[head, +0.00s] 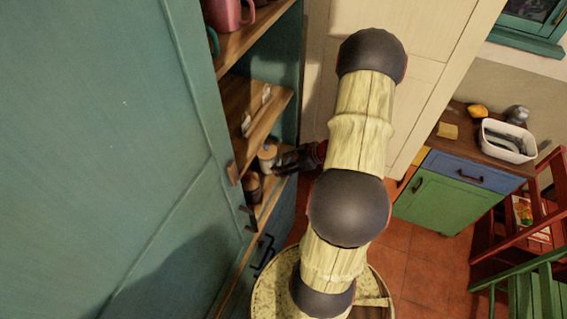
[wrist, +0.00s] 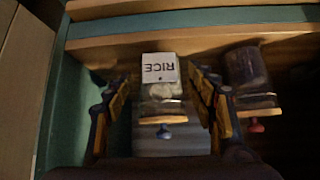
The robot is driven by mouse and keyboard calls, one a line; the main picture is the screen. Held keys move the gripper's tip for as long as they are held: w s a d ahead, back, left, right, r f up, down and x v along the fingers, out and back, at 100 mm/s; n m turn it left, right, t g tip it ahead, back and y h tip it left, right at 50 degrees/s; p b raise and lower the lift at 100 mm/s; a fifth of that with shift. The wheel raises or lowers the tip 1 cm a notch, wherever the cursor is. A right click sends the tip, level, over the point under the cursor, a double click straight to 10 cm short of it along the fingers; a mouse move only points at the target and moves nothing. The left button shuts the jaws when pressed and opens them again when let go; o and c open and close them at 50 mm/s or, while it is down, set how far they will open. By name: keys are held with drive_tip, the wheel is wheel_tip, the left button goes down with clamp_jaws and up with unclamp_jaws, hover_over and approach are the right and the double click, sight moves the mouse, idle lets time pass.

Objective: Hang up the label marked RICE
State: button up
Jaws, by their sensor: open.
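The white label marked RICE (wrist: 160,67) shows in the wrist view with its letters upside down. It overlaps the shelf board and the lower part of a pale glass jar (wrist: 162,92). Whether it hangs or leans there I cannot tell. My gripper (wrist: 158,82) is open, one finger on each side of the label and jar, with nothing clearly held. In the head view my gripper (head: 286,161) is at the cupboard's lower shelf, beside the pale jar (head: 267,157). I cannot make out the RICE label in the head view.
A dark jar with a red knob (wrist: 247,68) stands close by my right finger. Two small white tags (head: 246,125) (head: 266,94) are on the shelf above. The teal cupboard side wall (wrist: 60,110) is near my left finger.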

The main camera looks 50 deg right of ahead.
drive_tip(key=v, duration=1.2)
